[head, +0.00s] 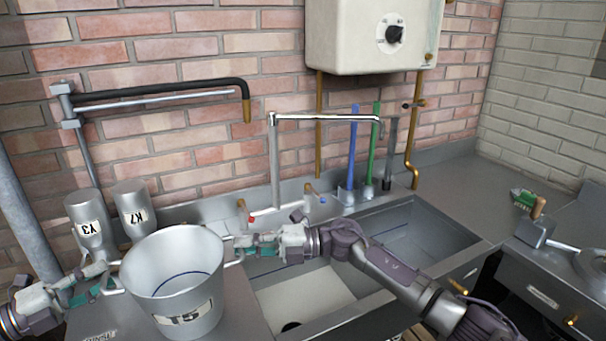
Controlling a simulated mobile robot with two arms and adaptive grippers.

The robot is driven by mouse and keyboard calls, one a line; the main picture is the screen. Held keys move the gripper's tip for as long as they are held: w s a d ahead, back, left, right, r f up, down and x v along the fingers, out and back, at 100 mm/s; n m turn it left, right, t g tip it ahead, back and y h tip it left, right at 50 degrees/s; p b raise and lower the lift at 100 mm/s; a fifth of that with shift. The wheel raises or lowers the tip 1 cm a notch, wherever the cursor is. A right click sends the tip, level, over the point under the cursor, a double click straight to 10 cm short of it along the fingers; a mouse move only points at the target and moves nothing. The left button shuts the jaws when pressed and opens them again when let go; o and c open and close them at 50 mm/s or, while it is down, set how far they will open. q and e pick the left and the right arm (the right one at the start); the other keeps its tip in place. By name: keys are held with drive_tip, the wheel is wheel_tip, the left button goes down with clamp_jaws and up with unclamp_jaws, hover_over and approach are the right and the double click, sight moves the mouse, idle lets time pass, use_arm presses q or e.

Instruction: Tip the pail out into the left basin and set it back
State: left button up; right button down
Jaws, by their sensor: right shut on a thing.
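The silver pail (175,270), labelled T5, stands upright at the front left, its open top tilted toward my view. A dark blue line runs around its inside; I cannot make out any contents. My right gripper (236,250) is shut on the pail's right side, at a small lug or handle. My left gripper (108,277) is at the pail's left side, its fingers apart; whether it touches the pail is unclear. The left basin (305,297) lies right of the pail, partly hidden by my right arm. A dark drain shows at its bottom.
Two silver bottles, Y3 (90,228) and K7 (134,211), stand close behind the pail. A tap (275,165) rises behind the basins. The right basin (425,235) is empty-looking. Blue (352,150) and green (375,150) sticks stand behind it.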

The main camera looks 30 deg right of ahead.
drive_tip(key=c, duration=1.5)
unclamp_jaws()
drive_tip(key=shift+r, duration=0.1)
drive_tip(key=o, duration=0.3)
use_arm(q)
drive_tip(key=shift+o, duration=1.3)
drive_tip(key=o, duration=0.6)
drive_tip(key=shift+c, duration=0.2)
use_arm(e)
drive_tip(key=shift+o, duration=0.2)
drive_tip(key=o, duration=0.8)
drive_tip(key=shift+o, duration=0.2)
use_arm(q)
drive_tip(key=shift+w+a, duration=0.15)
drive_tip(key=shift+a, duration=2.4)
use_arm(e)
drive_tip(key=shift+s+d, duration=0.15)
drive_tip(key=shift+d, duration=1.15)
drive_tip(key=shift+s+d, duration=0.1)
drive_tip(key=shift+d, duration=1.15)
